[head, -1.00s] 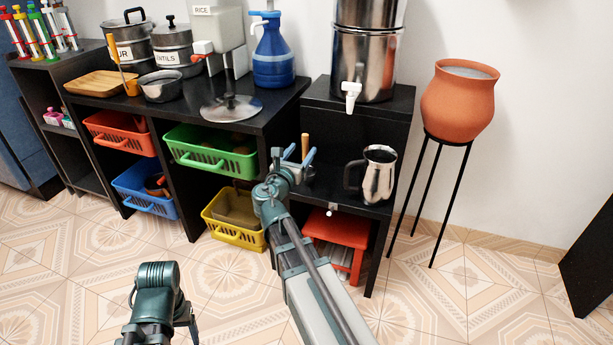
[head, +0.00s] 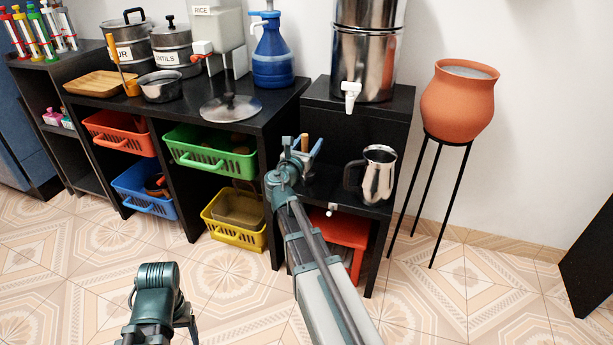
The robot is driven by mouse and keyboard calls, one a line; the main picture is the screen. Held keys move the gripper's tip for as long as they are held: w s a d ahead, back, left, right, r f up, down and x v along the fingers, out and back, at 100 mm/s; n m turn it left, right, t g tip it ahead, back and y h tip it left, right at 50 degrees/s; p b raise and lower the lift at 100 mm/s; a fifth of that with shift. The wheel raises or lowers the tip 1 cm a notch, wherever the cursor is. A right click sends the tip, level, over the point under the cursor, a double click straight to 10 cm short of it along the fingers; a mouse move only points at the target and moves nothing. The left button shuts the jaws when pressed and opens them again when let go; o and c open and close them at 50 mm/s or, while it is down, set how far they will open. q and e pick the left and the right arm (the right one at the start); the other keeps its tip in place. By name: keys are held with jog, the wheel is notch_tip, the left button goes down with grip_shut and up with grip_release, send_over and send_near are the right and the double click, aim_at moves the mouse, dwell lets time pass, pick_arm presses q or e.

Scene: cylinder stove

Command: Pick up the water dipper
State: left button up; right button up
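A slim tan upright handle (head: 304,140) shows at the small lower shelf, and I take it to be the water dipper's. The rest of the dipper is hidden behind my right gripper and the shelf's shade. My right gripper (head: 305,149) is at this handle with its two blue fingers apart, one on each side of it in the picture. I cannot tell whether they touch it.
A steel jug (head: 379,174) stands right of my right gripper on the same shelf. A steel water dispenser (head: 365,62) with a white tap stands above. A red stool (head: 345,231) is below. A clay pot (head: 458,103) on a tall black stand is at right.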

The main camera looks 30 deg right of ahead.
grip_shut()
pick_arm(q)
jog(key=shift+r, duration=0.1)
pick_arm(e)
jog(key=shift+r, duration=0.1)
